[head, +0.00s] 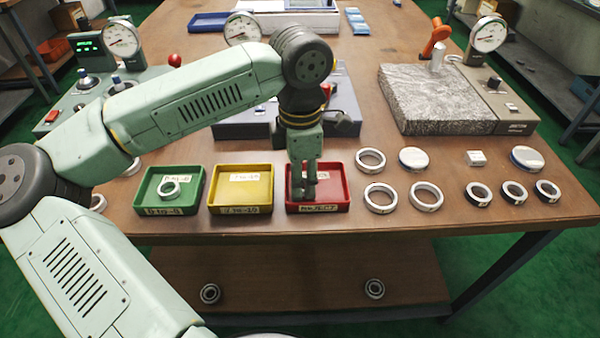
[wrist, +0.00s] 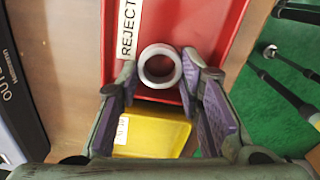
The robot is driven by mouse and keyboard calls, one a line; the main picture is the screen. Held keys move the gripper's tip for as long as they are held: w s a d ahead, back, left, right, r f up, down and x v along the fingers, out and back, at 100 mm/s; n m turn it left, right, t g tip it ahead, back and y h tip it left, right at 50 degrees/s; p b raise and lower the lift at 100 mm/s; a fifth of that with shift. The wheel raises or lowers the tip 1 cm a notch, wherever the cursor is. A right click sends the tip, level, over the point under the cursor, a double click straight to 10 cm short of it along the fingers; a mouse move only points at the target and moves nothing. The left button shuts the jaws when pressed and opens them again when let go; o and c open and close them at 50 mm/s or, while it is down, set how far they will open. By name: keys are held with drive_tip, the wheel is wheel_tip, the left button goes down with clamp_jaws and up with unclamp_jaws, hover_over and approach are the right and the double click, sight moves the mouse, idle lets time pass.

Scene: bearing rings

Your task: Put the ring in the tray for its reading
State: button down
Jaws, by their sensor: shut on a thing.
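My gripper (head: 303,193) reaches down into or just over the red tray (head: 335,206). In the wrist view my gripper (wrist: 160,72) is shut on a small metal ring (wrist: 143,70), held between its fingertips above the floor of the red tray (wrist: 205,28). A label reading REJECT (wrist: 127,28) lies in that tray. In the head view the held ring is hidden by the fingers. The yellow tray (head: 212,200) is empty of rings. The green tray (head: 150,180) has a ring (head: 169,188) in it. I cannot tell whether the held ring touches the tray floor.
Several loose rings (head: 426,196) and round discs (head: 413,158) lie right of the red tray. A granite plate (head: 430,98) with a dial gauge (head: 489,34) stands at the back right. A green gauge stand (head: 122,40) is at the left. The table's front edge is close.

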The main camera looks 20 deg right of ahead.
drive_tip(key=shift+f, duration=0.2)
drive_tip(key=c, duration=1.4)
unclamp_jaws()
drive_tip(key=shift+r, duration=0.1)
drive_tip(key=shift+r, duration=0.1)
wheel_tip(320, 180, up, 12)
drive_tip(key=b, duration=0.1)
